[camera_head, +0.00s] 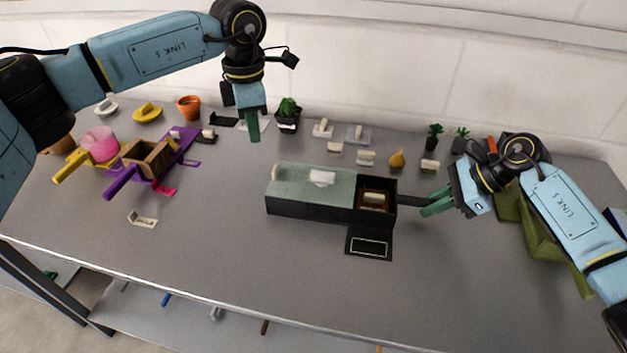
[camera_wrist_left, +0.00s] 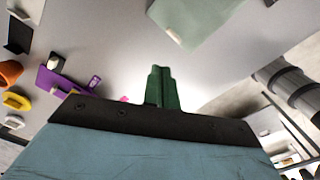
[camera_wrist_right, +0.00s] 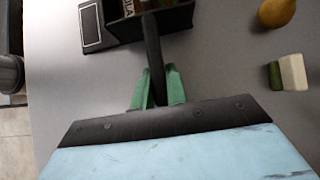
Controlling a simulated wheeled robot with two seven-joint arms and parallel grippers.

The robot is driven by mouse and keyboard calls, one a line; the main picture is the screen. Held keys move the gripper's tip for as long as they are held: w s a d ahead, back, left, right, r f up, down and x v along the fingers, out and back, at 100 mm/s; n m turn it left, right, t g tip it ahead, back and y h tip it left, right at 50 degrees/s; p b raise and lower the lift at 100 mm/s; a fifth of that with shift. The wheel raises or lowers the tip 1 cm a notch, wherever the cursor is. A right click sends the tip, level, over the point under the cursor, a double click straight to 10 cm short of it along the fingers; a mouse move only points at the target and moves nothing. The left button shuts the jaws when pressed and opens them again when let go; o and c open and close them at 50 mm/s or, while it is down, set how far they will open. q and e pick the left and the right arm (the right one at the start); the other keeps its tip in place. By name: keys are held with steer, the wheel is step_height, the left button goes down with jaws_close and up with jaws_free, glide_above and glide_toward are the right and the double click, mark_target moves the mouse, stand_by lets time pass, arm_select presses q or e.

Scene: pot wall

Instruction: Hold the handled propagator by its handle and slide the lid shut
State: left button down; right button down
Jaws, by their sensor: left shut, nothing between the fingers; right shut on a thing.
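The propagator (camera_head: 315,210) is a long black box in the middle of the table. Its pale green translucent lid (camera_head: 310,180) covers the left and middle part, and the right end is open with small items inside. My right gripper (camera_head: 430,205) is shut on the black handle (camera_head: 410,201) at the box's right end; the handle (camera_wrist_right: 154,60) also shows between the fingers in the right wrist view. My left gripper (camera_head: 254,136) is shut and empty, above the table behind the box's left end. The lid (camera_wrist_left: 195,18) shows ahead in the left wrist view.
A black framed card (camera_head: 369,244) lies in front of the box. A purple tray (camera_head: 175,150) with a brown wooden box (camera_head: 148,158) is at left. Small labels, a pear (camera_head: 397,159) and plants stand behind. A green cloth (camera_head: 530,225) lies at right. The front middle is clear.

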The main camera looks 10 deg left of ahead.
arm_select(q)
steer(key=shift+f, duration=2.3)
stand_by(0.5)
steer(key=shift+d, duration=0.1)
steer(key=shift+d, duration=0.4)
steer(key=shift+f, duration=0.15)
steer(key=shift+f, duration=1.5)
steer(key=shift+d, duration=0.1)
